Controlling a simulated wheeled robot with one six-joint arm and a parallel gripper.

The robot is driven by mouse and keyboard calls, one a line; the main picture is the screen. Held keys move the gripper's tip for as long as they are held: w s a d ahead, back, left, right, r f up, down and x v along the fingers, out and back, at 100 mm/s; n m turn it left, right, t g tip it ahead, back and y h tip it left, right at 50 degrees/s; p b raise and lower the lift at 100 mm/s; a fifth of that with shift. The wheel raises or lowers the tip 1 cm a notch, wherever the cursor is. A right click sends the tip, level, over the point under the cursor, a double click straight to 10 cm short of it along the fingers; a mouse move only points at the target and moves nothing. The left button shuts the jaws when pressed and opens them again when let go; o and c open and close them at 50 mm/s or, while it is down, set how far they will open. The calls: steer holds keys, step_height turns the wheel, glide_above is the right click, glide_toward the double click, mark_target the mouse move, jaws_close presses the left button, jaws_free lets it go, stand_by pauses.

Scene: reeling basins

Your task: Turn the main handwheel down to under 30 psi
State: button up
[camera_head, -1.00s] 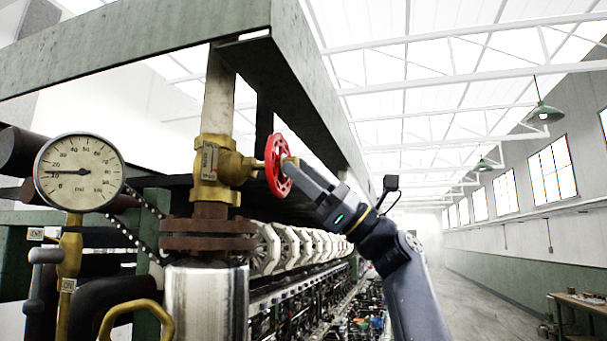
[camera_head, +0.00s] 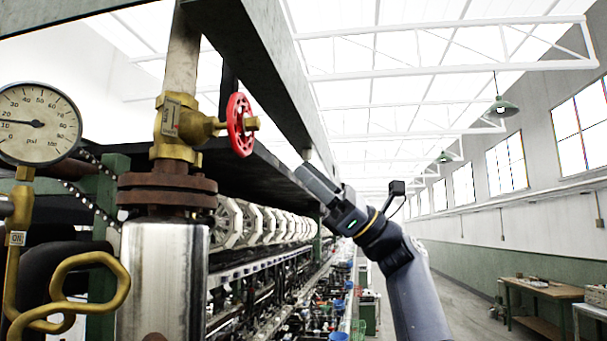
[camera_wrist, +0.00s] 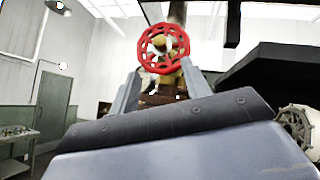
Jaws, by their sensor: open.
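The red main handwheel (camera_head: 241,125) is on the right side of a brass valve (camera_head: 178,126), on a vertical pipe. In the wrist view the handwheel (camera_wrist: 163,48) stands ahead of the fingertips, clear of them. My gripper (camera_head: 308,178) is open and empty, to the right of and below the wheel, with a gap between them. Its two fingers also show in the wrist view (camera_wrist: 163,88). The round psi gauge (camera_head: 40,140) is at the left, partly cut off by the picture edge. Its dark needle points left, near the 10 mark.
A rusty flange (camera_head: 167,190) and a steel cylinder (camera_head: 160,280) stand below the valve. A brass loop handle (camera_head: 120,285) is at lower left. The aisle to the right is open, with a wooden table (camera_head: 545,290) far back.

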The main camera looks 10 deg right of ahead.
steer(key=shift+r, duration=0.1)
steer(key=m+t+h, duration=0.4)
steer(key=m+t, duration=0.9)
steer(key=m, duration=0.1)
glide_toward(260, 127)
steer(key=p+x, duration=0.4)
steer(key=x, duration=0.4)
steer(key=shift+s+r, duration=0.1)
steer(key=shift+w+a+r+p, duration=0.3)
steer(key=shift+a+r+p, duration=0.05)
steer(key=shift+a, duration=0.15)
steer(key=c, duration=0.9)
